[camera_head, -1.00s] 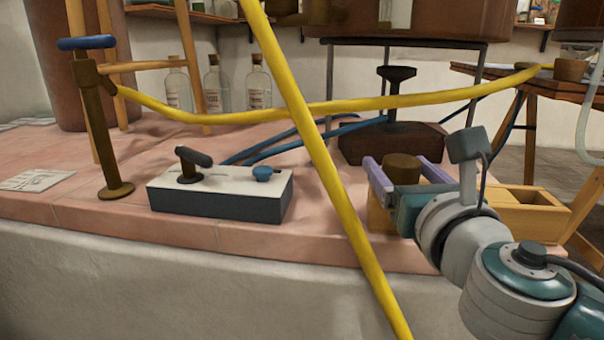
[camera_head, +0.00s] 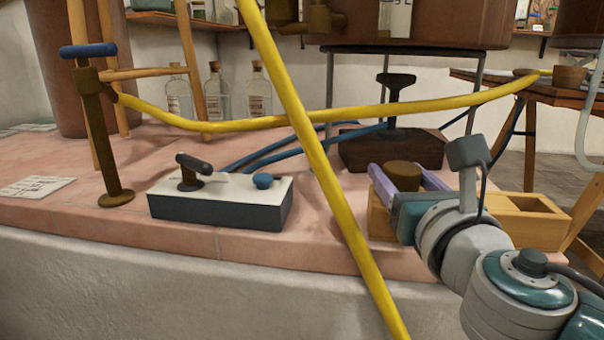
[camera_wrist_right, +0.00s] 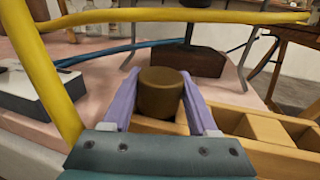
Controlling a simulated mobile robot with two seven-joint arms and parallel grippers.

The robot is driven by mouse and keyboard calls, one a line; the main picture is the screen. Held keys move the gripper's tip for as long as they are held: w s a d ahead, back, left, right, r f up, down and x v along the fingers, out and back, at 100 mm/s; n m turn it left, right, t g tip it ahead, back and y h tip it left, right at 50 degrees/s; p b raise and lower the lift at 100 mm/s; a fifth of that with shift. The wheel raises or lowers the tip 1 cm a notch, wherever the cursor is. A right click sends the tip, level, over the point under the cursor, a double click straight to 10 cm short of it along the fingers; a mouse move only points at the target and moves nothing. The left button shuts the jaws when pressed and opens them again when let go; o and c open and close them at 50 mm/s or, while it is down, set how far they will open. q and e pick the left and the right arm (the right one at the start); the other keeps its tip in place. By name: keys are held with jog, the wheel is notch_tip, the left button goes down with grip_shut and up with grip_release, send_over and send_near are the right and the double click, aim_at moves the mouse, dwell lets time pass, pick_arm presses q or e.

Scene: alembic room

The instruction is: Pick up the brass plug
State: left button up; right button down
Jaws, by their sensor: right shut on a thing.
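The brass plug (camera_head: 404,174) is a short dark brown-gold cylinder at the left end of a light wooden box (camera_head: 537,227). My right gripper (camera_head: 406,176) is shut on it, with one lilac finger on either side. In the right wrist view the plug (camera_wrist_right: 160,92) stands upright between the fingers (camera_wrist_right: 160,98). Its lower end is close to the wood, and I cannot tell whether it touches or is lifted clear. My left gripper is not in view.
A yellow hose (camera_head: 318,160) crosses in front, left of my right gripper. A dark-and-white lever box (camera_head: 225,205) stands on the pink tiled counter (camera_head: 130,228). A brown block with a black handle (camera_head: 385,150) stands behind the plug. Open wooden compartments lie to the right.

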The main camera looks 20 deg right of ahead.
aim_at(402, 165)
notch_tip(402, 165, up, 20)
jog(key=p, duration=1.4)
jog(key=shift+r, duration=0.1)
